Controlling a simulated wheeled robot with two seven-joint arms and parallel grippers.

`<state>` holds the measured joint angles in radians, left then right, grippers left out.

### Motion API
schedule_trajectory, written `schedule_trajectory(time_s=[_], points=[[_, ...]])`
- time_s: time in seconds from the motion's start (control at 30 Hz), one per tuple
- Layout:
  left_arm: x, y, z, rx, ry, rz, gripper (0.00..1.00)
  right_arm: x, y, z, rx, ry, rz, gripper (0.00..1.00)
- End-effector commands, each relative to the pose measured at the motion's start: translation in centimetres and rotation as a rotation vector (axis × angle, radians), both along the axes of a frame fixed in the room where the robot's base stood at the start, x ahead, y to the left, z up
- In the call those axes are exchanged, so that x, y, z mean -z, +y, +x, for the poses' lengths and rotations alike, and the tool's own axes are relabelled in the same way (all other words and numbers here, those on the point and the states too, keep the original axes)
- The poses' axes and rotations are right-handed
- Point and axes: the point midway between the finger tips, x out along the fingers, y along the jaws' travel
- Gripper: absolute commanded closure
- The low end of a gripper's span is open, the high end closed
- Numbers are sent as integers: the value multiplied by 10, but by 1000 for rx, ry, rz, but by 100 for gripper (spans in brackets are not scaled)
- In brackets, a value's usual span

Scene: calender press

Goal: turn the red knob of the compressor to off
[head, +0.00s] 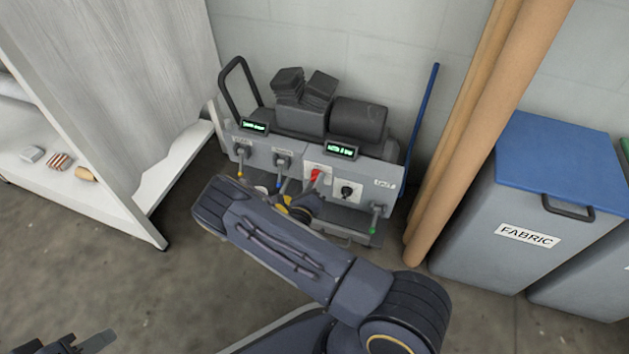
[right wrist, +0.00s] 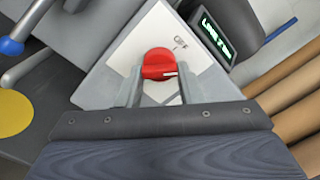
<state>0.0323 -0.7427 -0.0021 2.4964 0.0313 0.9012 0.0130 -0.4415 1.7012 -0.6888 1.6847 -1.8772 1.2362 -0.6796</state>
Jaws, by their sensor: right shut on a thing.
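The compressor (head: 280,158) stands against the back wall, with a grey front panel of knobs, levers and two lit displays. Its red knob (head: 316,175) sits on a white plate and also shows in the right wrist view (right wrist: 155,62). There the OFF label (right wrist: 181,42) is above and right of the knob, and the knob's white mark points to the right, not at OFF. My right gripper (right wrist: 155,88) is shut on the red knob, one finger on each side. In the head view my arm hides part of the panel's lower front. My left gripper (head: 82,344) is open and empty at the lower left.
A white shelf unit (head: 150,215) stands left of the compressor. A blue pole (head: 420,125) and brown rolls (head: 480,135) lean at its right. A grey FABRIC bin (head: 510,260) with a blue lid is further right. The floor in front is clear.

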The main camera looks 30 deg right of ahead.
Motion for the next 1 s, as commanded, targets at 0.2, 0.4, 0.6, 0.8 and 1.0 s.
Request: schedule_trajectory(time_s=[0.2, 0.4, 0.6, 0.8, 1.0], points=[[-8, 0, 0, 0, 0, 0, 64, -2, 1, 0, -1, 157, -134, 90], [-12, 0, 0, 0, 0, 0, 64, -2, 0, -1, -2, 295, -251, 90], [-15, 0, 0, 0, 0, 0, 64, -2, 0, -1, -1, 409, -349, 90], [-16, 0, 0, 0, 0, 0, 64, -2, 0, -1, -1, 488, -415, 90], [-17, 0, 0, 0, 0, 0, 64, -2, 0, -1, -1, 532, -452, 90]])
